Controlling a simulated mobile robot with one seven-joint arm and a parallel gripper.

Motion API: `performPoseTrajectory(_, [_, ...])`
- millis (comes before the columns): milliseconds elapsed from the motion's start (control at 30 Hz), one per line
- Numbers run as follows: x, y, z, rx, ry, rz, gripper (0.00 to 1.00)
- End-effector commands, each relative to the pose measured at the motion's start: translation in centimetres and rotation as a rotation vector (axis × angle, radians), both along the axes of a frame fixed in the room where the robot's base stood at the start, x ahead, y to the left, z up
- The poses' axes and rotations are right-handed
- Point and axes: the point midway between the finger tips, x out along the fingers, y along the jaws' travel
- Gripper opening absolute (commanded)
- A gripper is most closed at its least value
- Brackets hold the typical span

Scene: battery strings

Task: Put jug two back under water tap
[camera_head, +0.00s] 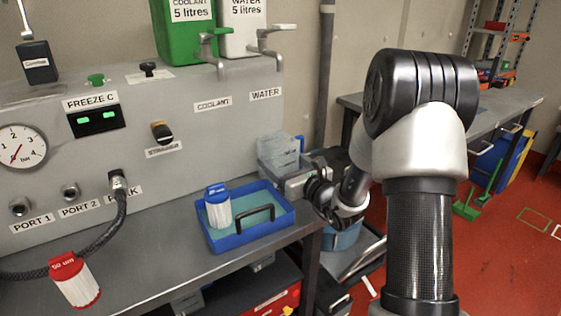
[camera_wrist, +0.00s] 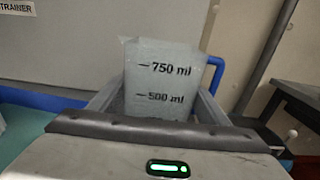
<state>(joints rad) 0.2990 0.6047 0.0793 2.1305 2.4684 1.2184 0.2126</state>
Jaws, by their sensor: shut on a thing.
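A translucent jug (camera_head: 279,152) marked 750 ml and 500 ml is held in my gripper (camera_head: 289,178). It also shows in the wrist view (camera_wrist: 160,80), between the two fingers and roughly upright. No jug number is readable. The water tap (camera_head: 268,40) is a grey spout under the white WATER container (camera_head: 243,30), above the WATER label (camera_head: 265,94). The jug is well below the tap, by the right end of the panel. The jug's lower part is hidden by my gripper.
A blue tray (camera_head: 226,247) with a blue-capped white filter (camera_head: 218,206) stands left of my gripper. The coolant tap (camera_head: 213,45) is left of the water tap. A red-capped filter (camera_head: 74,280) and a hose (camera_head: 118,215) are on the bench's left.

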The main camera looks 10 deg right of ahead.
Motion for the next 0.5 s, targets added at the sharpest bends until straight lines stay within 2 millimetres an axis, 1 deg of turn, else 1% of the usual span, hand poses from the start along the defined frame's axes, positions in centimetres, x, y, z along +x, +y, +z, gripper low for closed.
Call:
performPoseTrajectory(133, [0.01,0.01,-0.44,0.0,-0.001,0.0,0.34])
performPoseTrajectory(167, [-0.01,0.02,-0.42,0.0,0.0,0.0,0.72])
performPoseTrajectory(200, [0.0,0.02,-0.29,0.0,0.0,0.0,0.78])
performPoseTrajectory(267, [-0.01,0.02,-0.3,0.001,0.0,0.0,0.89])
performPoseTrajectory(500, [-0.01,0.02,-0.29,0.001,0.0,0.001,0.89])
